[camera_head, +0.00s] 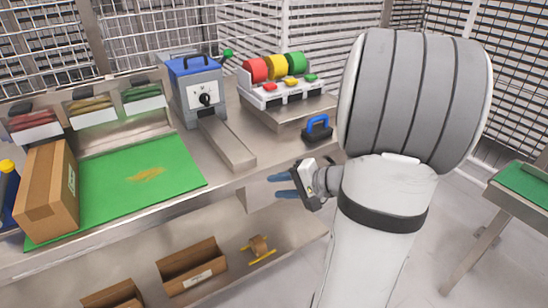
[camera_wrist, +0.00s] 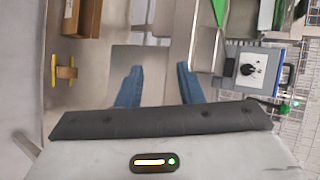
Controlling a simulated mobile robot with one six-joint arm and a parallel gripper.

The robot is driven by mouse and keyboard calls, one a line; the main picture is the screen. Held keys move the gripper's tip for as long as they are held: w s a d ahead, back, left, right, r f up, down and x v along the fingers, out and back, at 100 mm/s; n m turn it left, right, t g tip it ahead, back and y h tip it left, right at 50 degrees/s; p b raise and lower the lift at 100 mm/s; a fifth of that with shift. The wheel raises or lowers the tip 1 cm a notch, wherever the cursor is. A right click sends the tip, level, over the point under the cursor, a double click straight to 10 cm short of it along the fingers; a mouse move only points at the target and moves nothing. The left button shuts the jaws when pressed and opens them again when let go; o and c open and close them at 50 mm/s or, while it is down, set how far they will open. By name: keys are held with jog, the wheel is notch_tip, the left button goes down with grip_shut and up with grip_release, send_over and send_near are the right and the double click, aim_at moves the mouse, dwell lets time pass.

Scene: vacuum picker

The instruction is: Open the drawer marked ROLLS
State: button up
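A plain grey metal box (camera_head: 258,196), possibly the drawer, hangs under the bench edge in the head view. No ROLLS lettering can be read, and its front is partly hidden by my gripper. My gripper (camera_head: 277,186) is beside this box, below the bench top, with its blue fingers apart. In the wrist view my gripper (camera_wrist: 159,76) is open and nothing shows held in it. A flat grey panel (camera_wrist: 140,58) lies beyond and between the fingers; I cannot tell whether they touch it.
The bench carries a green mat (camera_head: 120,190), a cardboard box (camera_head: 48,195), a blue-grey machine (camera_head: 200,90), a tape-roll dispenser (camera_head: 283,92) and a blue-handled tool (camera_head: 317,128). Below, a shelf holds an open carton (camera_head: 193,272) and a tape dispenser (camera_head: 258,248).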

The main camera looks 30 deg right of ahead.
jog(key=s+d+f+m+t+h+b, duration=0.1)
jog(key=d+f+m+t+h+b, duration=0.35)
jog(key=d, duration=1.25)
jog(key=w+f+m+h+p, duration=0.1)
jog(key=w+f+h, duration=0.1)
jog(key=w, duration=0.5)
jog(key=shift+w+a+f+t, duration=0.15)
jog(key=shift+a+f+t, duration=0.15)
jog(key=shift+f+t, duration=0.25)
jog(key=shift+m, duration=0.25)
jog(key=shift+c, duration=0.4)
grip_shut()
